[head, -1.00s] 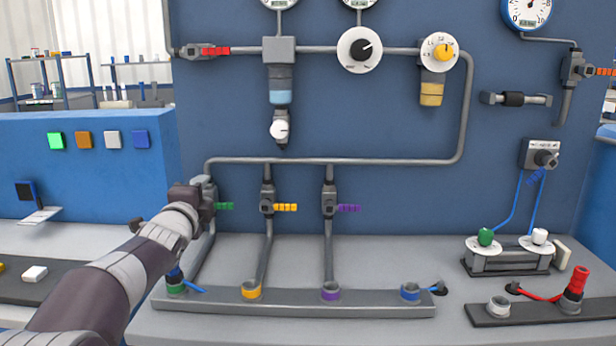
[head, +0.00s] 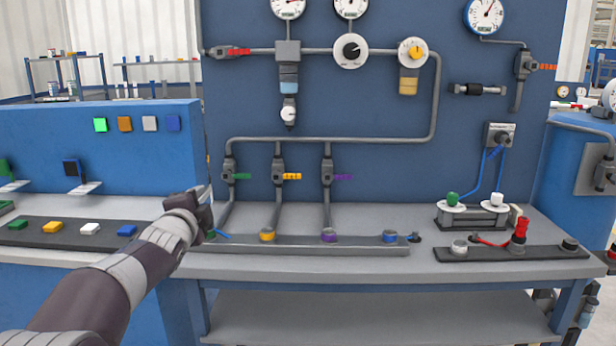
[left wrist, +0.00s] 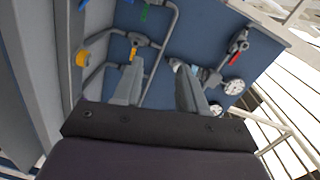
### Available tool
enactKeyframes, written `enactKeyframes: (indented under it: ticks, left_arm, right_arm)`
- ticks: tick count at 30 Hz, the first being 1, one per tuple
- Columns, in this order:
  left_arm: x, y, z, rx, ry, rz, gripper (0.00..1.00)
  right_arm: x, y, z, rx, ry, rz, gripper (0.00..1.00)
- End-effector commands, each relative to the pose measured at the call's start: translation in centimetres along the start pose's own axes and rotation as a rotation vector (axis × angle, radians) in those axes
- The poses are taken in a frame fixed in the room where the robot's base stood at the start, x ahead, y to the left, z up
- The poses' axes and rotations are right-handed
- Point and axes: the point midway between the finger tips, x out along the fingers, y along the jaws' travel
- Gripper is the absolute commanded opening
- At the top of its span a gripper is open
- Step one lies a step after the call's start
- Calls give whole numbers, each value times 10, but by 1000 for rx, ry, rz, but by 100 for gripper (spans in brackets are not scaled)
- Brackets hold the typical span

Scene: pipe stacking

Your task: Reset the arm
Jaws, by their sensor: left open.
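My left gripper (head: 205,205) is raised in front of the left end of the workbench, with its arm coming in from the lower left. In the left wrist view its two fingers (left wrist: 158,88) are apart, with nothing between them. The blue pipe panel and its valves show beyond the fingers. The green-handled valve (head: 236,176) is just behind and right of the gripper in the head view. The left end of the grey socket rail (head: 300,246) is partly hidden by the gripper. My right gripper is not in view.
The workbench (head: 350,268) has a lower shelf. At its right stand a black strip (head: 480,255) with a red plug (head: 519,232) and a block with green and white knobs (head: 476,214). At the left, coloured blocks lie on a dark strip (head: 70,233) beside a blue panel (head: 60,150).

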Motion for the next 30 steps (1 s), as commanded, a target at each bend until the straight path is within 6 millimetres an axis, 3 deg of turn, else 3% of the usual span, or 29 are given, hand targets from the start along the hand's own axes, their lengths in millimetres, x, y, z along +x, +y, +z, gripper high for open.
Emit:
enactKeyframes:
  ticks: [8, 14, 17, 21, 24, 30]
  left_arm:
    - [-17, 77, 24, -322, -135, 216, 42]
    - [-60, 167, 40, -626, -331, 429, 42]
    - [-97, 221, 45, -788, -473, 546, 42]
    - [-162, 292, 47, -982, -701, 694, 42]
    - [-206, 328, 46, -1068, -842, 768, 42]
    - [-277, 379, 43, -1152, -1049, 873, 42]
  right_arm:
    - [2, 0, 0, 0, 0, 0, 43]
    - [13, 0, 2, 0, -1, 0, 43]
    - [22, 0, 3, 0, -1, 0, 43]
    - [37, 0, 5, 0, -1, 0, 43]
    - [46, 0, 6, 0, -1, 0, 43]
    - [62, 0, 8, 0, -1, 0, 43]
